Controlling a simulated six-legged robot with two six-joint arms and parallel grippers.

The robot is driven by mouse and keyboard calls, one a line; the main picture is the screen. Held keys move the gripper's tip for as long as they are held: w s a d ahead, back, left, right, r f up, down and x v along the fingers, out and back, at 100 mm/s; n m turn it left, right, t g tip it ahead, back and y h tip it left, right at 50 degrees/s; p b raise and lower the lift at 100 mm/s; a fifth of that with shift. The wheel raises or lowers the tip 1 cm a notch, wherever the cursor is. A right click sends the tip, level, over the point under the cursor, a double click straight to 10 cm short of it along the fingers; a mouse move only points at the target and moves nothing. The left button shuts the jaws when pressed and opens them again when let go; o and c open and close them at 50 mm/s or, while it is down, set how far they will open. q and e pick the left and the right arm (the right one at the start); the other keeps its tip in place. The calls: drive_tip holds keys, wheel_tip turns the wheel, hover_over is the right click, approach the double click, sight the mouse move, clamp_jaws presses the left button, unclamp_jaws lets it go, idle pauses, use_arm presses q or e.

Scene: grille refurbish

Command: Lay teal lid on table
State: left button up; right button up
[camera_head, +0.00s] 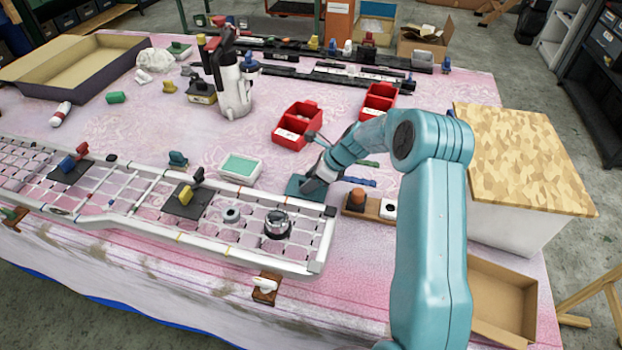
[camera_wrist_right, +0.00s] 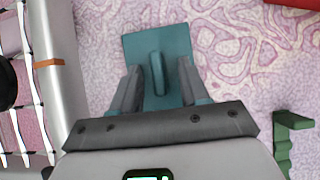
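The teal lid (camera_head: 292,186) is a flat square plate near the grille's right end, at or just above the pink patterned cloth; I cannot tell whether it touches the cloth. In the right wrist view the lid (camera_wrist_right: 140,45) has a raised bar handle. My right gripper (camera_head: 309,184) is directly over it. In the right wrist view my right gripper (camera_wrist_right: 158,85) has its fingers apart on either side of the handle, with a gap on both sides. A white tub (camera_head: 240,178) with a teal inside stands open left of the lid. My left gripper is not in view.
The white grille (camera_head: 325,240) lies along the table's front. Red bins (camera_head: 297,125) stand behind the lid. A white spray-bottle-like thing (camera_head: 233,90) stands farther back. A wood-topped box (camera_head: 520,155) is at right.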

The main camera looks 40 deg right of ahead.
drive_tip(key=shift+r, duration=0.15)
drive_tip(key=shift+r, duration=0.25)
drive_tip(key=v, duration=1.1)
drive_tip(key=shift+s+d+r, duration=0.15)
drive_tip(key=shift+s+r, duration=0.05)
drive_tip(key=shift+s, duration=0.1)
